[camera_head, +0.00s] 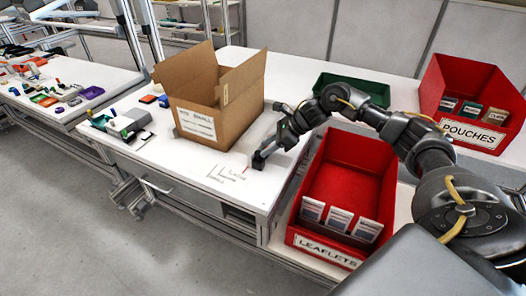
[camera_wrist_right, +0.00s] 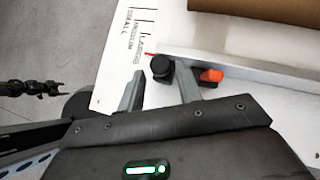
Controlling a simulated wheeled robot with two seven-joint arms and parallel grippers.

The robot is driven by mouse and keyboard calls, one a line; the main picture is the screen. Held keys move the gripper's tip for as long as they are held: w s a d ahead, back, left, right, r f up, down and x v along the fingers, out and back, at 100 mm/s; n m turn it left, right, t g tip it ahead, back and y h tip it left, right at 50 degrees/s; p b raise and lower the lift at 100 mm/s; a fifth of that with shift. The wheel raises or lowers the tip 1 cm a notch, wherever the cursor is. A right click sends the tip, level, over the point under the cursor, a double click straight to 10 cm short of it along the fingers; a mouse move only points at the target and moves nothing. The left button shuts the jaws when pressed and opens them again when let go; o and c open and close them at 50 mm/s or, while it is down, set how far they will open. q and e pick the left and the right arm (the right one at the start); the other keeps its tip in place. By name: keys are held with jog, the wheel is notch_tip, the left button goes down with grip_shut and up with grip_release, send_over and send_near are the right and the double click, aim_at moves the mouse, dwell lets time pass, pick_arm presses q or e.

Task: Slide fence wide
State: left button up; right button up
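The fence (camera_wrist_right: 250,67) is a pale grey bar lying on the white table, with a black knob (camera_wrist_right: 161,67) and an orange-red piece (camera_wrist_right: 211,76) near its end. In the right wrist view my right gripper (camera_wrist_right: 160,80) is open, with its two fingers on either side of the knob. A gap shows at the left finger; whether the right finger touches the knob is unclear. In the head view my right gripper (camera_head: 262,158) is low over the table beside the printed size marks (camera_head: 232,172), and hides much of the fence.
An open cardboard box (camera_head: 222,95) stands just behind the gripper. A red leaflets bin (camera_head: 345,175) lies to the right, a green tray (camera_head: 350,88) behind, and a red pouches bin (camera_head: 470,95) at far right. Small parts (camera_head: 125,122) lie on the table's left.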

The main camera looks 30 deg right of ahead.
pick_arm(q)
jog(key=shift+w+a+f+b, duration=0.2)
jog(key=shift+a+f+b, duration=0.5)
jog(key=shift+a, duration=0.35)
pick_arm(e)
jog(key=v, duration=0.8)
pick_arm(q)
jog(key=shift+d, duration=0.45)
pick_arm(e)
jog(key=shift+f, duration=0.1)
